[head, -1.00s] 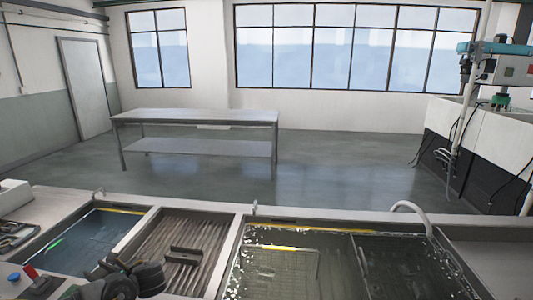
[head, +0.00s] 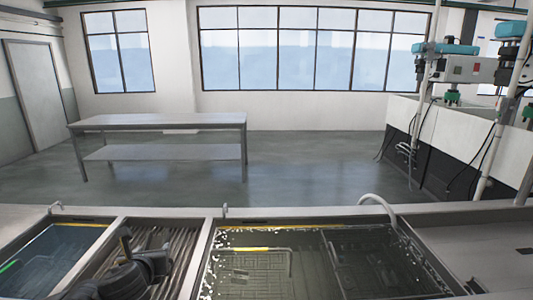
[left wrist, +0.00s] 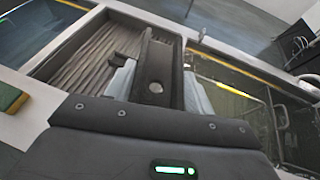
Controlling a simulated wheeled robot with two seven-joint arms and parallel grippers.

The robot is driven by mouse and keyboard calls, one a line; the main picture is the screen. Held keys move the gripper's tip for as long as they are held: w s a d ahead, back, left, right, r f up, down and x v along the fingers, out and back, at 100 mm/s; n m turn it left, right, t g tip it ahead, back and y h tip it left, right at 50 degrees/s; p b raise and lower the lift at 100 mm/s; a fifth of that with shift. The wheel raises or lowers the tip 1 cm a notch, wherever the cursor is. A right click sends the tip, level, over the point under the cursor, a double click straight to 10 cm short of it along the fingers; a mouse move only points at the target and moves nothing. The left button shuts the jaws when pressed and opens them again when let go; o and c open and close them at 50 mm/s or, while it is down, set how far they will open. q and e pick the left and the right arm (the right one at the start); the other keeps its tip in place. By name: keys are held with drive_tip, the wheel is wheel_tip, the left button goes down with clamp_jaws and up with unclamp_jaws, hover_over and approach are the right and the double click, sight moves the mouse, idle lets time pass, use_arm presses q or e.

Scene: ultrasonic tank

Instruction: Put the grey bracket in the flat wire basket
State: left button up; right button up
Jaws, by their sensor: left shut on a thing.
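The grey bracket (left wrist: 153,82) is a dark, angled piece with a hole, seen large in the left wrist view. My left gripper (left wrist: 158,92) is shut on it, with a pale finger on either side. In the head view the bracket (head: 124,240) shows as a small dark upright shape above the ribbed tray, partly hidden by my gripper (head: 132,258). Wire basket outlines lie under the water in the large tank: one at left (head: 255,268) and one at right (head: 365,262). I cannot tell for sure which is the flat one. My right gripper is not in view.
The ribbed drain tray (head: 160,237) lies between a smaller tank (head: 50,255) at left and the large water tank (head: 300,236). A raised metal rim (head: 203,250) divides tray and large tank. A curved pipe (head: 378,200) stands at its back edge.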

use_arm(q)
drive_tip(key=s+d+r+m+h, duration=0.2)
drive_tip(key=s+d+r+h, duration=0.1)
drive_tip(key=d+r, duration=0.4)
drive_tip(key=shift+s+d+r+m+t+b, duration=0.25)
drive_tip(key=shift+s+r+m+t+b, duration=0.05)
drive_tip(key=shift+s+r+m, duration=0.1)
drive_tip(key=shift+w, duration=0.1)
